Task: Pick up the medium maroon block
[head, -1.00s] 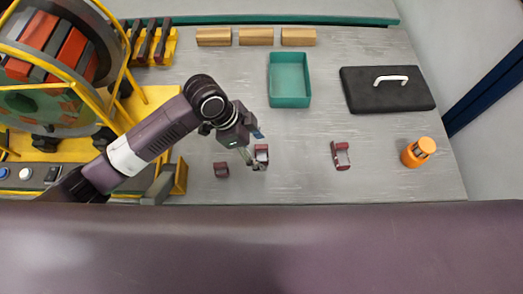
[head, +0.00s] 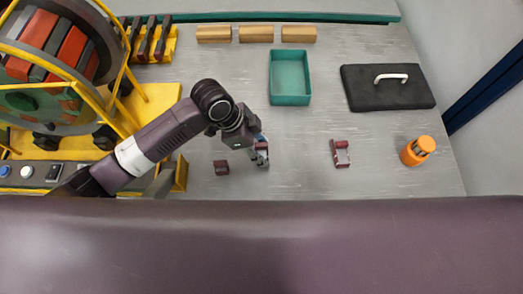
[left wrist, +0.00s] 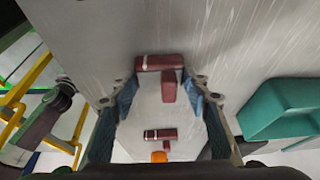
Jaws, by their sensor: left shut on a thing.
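The medium maroon block (head: 262,146) is at my left gripper (head: 261,154) in the head view and is partly hidden by the fingers. In the left wrist view this block (left wrist: 158,62), with a pale band, shows between the fingertips. My left gripper is shut on it, low over the table; I cannot tell whether it touches the surface. A larger maroon block (head: 340,153) with grey parts lies to the right. My right gripper is not in view.
A teal tray (head: 290,103) stands behind the gripper. A black case (head: 360,98) with a white handle and an orange container (head: 415,152) are to the right. Several wooden blocks (head: 256,35) line the back edge. A yellow-framed machine (head: 130,120) stands at left.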

